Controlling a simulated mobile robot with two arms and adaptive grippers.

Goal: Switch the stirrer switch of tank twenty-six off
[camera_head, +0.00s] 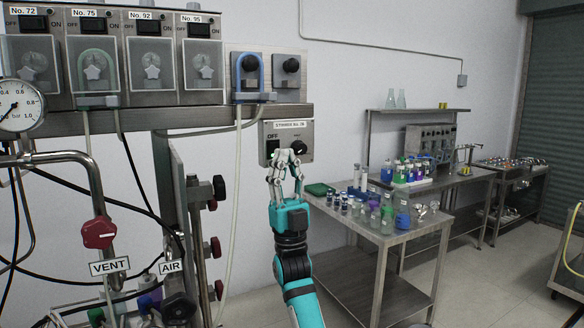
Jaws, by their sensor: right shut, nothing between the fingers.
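A grey metal switch box (308,131) hangs at the middle of the view, below the end of the panel rail. Its small label looks like a stirrer label ending in 26, though the print is tiny. My right gripper (286,157) is shut and empty in front of the lower part of the box, between switch and knob. It hides part of the box; whether it touches the switch I cannot tell. My left gripper is not in view.
Pipes, a red VENT valve (98,232) and hoses crowd the left. A steel table (378,236) with bottles stands close at right. Open floor lies farther right.

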